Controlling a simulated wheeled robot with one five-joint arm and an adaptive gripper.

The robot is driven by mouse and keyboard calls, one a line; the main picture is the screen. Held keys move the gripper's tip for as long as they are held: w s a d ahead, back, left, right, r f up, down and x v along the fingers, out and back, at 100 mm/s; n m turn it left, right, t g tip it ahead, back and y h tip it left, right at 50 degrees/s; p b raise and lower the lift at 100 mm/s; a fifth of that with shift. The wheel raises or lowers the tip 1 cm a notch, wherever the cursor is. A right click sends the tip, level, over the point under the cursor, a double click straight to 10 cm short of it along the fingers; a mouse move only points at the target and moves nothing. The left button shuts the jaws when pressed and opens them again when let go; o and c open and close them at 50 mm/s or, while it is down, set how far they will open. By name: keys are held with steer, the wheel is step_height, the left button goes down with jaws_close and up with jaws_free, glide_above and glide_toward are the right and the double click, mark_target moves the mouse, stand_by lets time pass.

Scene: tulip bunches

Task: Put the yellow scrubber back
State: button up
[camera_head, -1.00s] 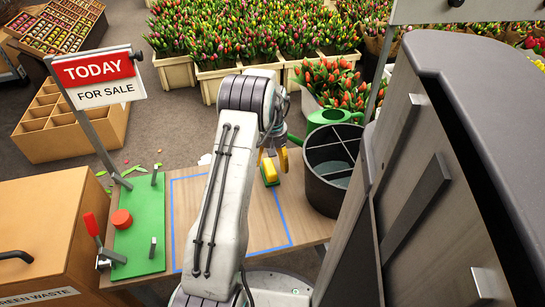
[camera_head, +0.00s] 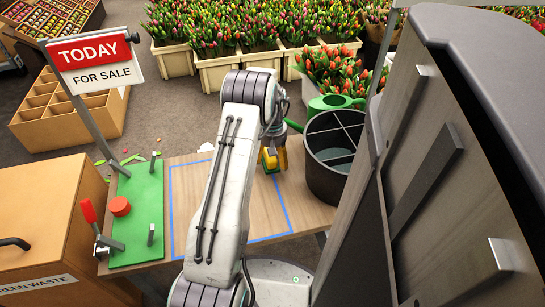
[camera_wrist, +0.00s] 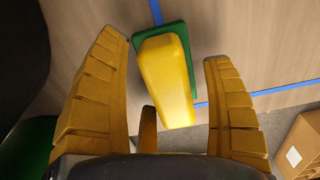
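The yellow scrubber (camera_wrist: 165,75) has a yellow handle and a green base. In the wrist view it lies between the two yellow fingers of my gripper (camera_wrist: 165,48), with gaps visible on both sides. My gripper is open. In the head view the scrubber (camera_head: 270,162) is on the wooden table (camera_head: 240,225), over the far right corner of the blue tape outline (camera_head: 171,205). My gripper (camera_head: 275,152) is above it there and partly hides it.
A dark divided bucket (camera_head: 323,180) stands close to the right of the scrubber, with a green watering can (camera_head: 328,103) behind. A green board (camera_head: 140,225) with posts and a red knob is at the left. The table inside the blue outline is clear.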

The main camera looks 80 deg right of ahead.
steer(key=c, duration=1.2)
steer(key=shift+d, duration=0.1)
